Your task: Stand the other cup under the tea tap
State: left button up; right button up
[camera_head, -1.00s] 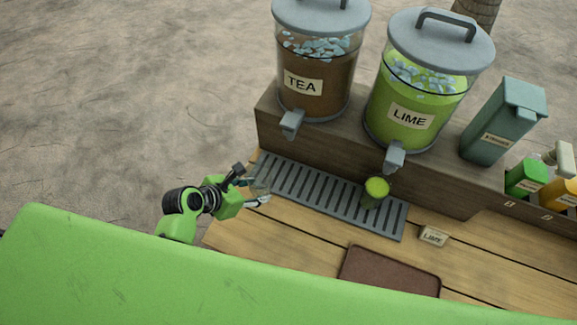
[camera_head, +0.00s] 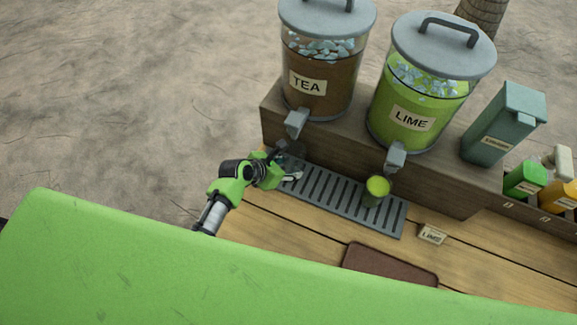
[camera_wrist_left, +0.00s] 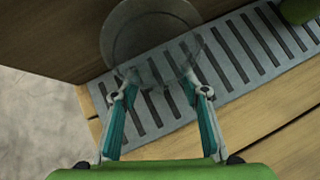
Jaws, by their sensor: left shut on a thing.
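The tea dispenser (camera_head: 318,82) stands on the wooden riser, its grey tap (camera_head: 297,123) over the left end of the slotted drip tray (camera_head: 325,190). My left gripper (camera_head: 290,168) is at that end of the tray, just below the tea tap. It is shut on a clear empty cup (camera_head: 284,159), partly hidden by the gripper in the head view. In the left wrist view the cup (camera_wrist_left: 150,35) shows as a see-through round shape beyond the fingertips, over the tray. I cannot tell whether its base touches the tray. My right gripper is not in view.
A cup of green drink (camera_head: 376,193) stands on the tray below the lime tap (camera_head: 395,157). The lime dispenser (camera_head: 415,95) and a teal carton (camera_head: 503,125) stand to the right. A small lime sign (camera_head: 432,234) and a brown mat (camera_head: 390,265) lie on the counter in front.

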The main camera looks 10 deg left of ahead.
pick_arm(q)
jog(key=o, duration=1.1)
jog(key=shift+r, duration=0.1)
jog(key=v, duration=1.2)
